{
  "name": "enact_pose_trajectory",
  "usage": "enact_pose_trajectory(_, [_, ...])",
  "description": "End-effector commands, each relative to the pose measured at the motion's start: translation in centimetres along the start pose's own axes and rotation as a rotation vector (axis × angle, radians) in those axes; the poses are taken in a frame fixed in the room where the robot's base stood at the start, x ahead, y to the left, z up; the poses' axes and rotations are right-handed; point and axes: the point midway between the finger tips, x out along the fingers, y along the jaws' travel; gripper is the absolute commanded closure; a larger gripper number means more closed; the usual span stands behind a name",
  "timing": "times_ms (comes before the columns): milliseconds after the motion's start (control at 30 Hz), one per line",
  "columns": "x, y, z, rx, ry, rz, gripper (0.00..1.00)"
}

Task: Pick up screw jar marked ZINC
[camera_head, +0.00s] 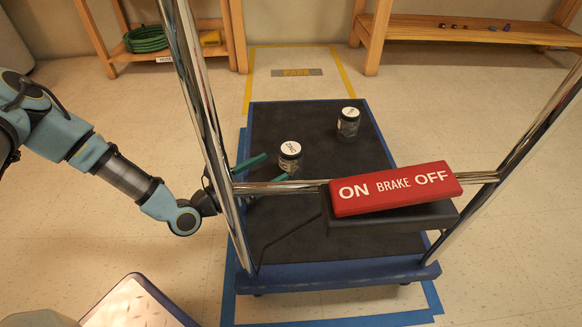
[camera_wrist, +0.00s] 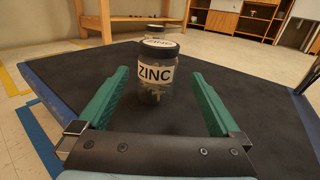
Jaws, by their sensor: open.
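The ZINC jar (camera_head: 290,158) is a small clear jar with a dark lid and white top label, upright on the cart's black deck. In the wrist view the jar (camera_wrist: 157,90) faces me with a white ZINC label, and small screws show inside. My gripper (camera_head: 274,167) is open, with its green fingers low over the deck. In the wrist view the gripper (camera_wrist: 158,72) has one finger on each side of the jar, with gaps on both sides. The jar stands at about the fingertips, not gripped.
A second similar jar (camera_head: 348,124) stands farther back; I cannot read its label. The cart's chrome frame and red brake sign (camera_head: 395,188) stand at the near side, with a post beside my arm. A wooden bench (camera_head: 470,30) is behind. The deck around the jars is clear.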

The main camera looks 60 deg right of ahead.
Motion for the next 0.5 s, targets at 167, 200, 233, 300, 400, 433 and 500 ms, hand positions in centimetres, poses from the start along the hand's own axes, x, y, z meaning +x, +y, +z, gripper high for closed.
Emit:
enact_pose_trajectory(167, [2.1,0.0,-0.1,0.003,0.000,-0.003,0.00])
enact_pose_trajectory(200, [2.3,0.0,-0.1,0.002,0.001,-0.002,0.00])
enact_pose_trajectory(233, [2.4,0.0,-0.1,0.002,0.001,-0.001,0.00])
enact_pose_trajectory(300, [2.8,0.1,-0.1,0.003,0.001,-0.002,0.00])
enact_pose_trajectory(400, [4.0,0.1,-0.2,0.004,0.000,-0.004,0.00])
enact_pose_trajectory(433, [4.4,0.2,-0.2,0.005,-0.001,-0.004,0.00])
enact_pose_trajectory(500, [5.2,0.2,-0.2,0.003,0.000,-0.003,0.00])
